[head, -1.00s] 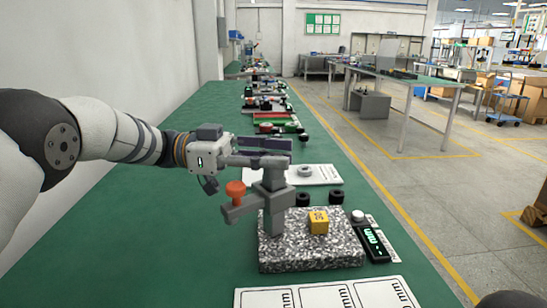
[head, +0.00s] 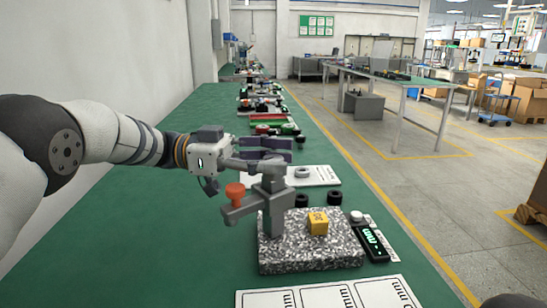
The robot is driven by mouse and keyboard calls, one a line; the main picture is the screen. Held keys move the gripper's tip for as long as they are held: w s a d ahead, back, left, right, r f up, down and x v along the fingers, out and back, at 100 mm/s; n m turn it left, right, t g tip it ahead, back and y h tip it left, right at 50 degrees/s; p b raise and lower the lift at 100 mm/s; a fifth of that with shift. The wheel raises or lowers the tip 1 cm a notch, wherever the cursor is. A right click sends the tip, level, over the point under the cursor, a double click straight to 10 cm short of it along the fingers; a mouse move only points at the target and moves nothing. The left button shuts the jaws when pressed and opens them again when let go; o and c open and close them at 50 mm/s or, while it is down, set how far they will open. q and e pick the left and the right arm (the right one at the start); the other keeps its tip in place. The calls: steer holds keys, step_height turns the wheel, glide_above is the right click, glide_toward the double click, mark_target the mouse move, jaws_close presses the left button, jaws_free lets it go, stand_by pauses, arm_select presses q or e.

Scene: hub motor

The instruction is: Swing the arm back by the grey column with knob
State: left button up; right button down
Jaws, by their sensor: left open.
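The grey column (head: 274,214) stands upright on a speckled granite block (head: 310,258). A grey arm (head: 240,209) juts from the column toward the left and carries an orange-red knob (head: 235,190) at its outer end. My left gripper (head: 274,149) is open, with its dark fingers pointing right, at the level of the column's top and apparently just behind it. The column's top overlaps part of the fingers, so contact cannot be told. Nothing shows between the fingers.
A yellow cube (head: 318,223) sits on the granite block right of the column. A dark digital display (head: 373,243) and black rings (head: 334,198) lie nearby. A white card (head: 330,293) lies in front. The green table (head: 160,240) is clear at left.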

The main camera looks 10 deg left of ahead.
arm_select(q)
steer(key=w+a, duration=0.1)
steer(key=a, duration=1.1)
